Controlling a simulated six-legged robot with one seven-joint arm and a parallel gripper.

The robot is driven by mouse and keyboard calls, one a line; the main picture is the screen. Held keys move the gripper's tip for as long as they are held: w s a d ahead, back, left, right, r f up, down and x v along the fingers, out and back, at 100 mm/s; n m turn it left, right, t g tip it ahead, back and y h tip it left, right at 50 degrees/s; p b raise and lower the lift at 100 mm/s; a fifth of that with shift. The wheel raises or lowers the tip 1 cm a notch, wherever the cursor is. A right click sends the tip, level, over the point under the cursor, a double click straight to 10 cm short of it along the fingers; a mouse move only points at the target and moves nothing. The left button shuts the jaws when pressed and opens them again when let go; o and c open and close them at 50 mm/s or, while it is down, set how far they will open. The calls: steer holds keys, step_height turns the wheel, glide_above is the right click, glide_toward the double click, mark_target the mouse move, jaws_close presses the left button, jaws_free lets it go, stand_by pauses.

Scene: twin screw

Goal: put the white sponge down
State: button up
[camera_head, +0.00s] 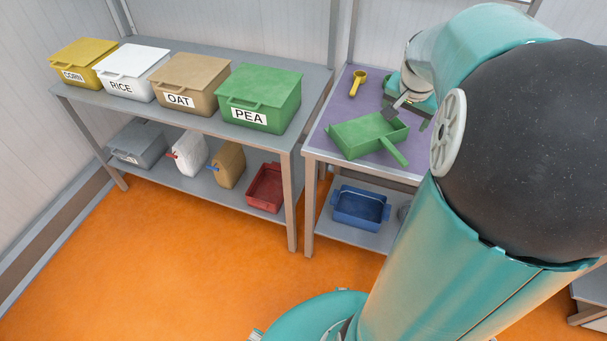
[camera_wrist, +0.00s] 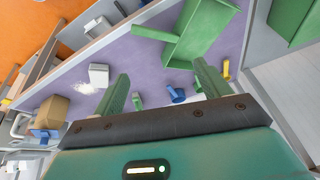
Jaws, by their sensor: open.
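My gripper (camera_wrist: 161,72) is open in the wrist view, its two green ribbed fingers wide apart above the purple table top (camera_wrist: 125,57). Nothing is clamped between them. A white block (camera_wrist: 98,75), possibly the white sponge, lies on the purple top to the left of the left finger, apart from it. A white powdery patch (camera_wrist: 84,88) is beside it. Another white bit shows near the base of the right finger, mostly hidden. In the head view my gripper (camera_head: 396,108) is partly hidden by my arm, above the purple table by the green scoop tray.
A green scoop tray (camera_head: 368,134) and yellow scoop (camera_head: 357,83) lie on the purple top. A blue cup (camera_wrist: 176,95) and tan container (camera_wrist: 52,113) are near my gripper. The green PEA bin (camera_head: 260,97) stands on the grey bench. A blue tray (camera_head: 360,207) is below.

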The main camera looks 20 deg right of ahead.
steer(key=s+a+r+n+t+y, duration=0.1)
steer(key=a+r+n, duration=0.15)
steer(key=a, duration=0.55)
steer(key=s+a+r+n+t, duration=0.1)
steer(key=a+r+n, duration=0.15)
steer(key=a, duration=0.65)
steer(key=s+a+n+y, duration=0.2)
steer(key=s+a+n, duration=0.4)
steer(key=a, duration=0.8)
steer(key=shift+s+f+n, duration=0.15)
steer(key=shift+s+n, duration=0.25)
steer(key=shift+s, duration=0.7)
steer(key=shift+a, duration=0.1)
steer(key=c, duration=0.9)
steer(key=shift+d, duration=0.2)
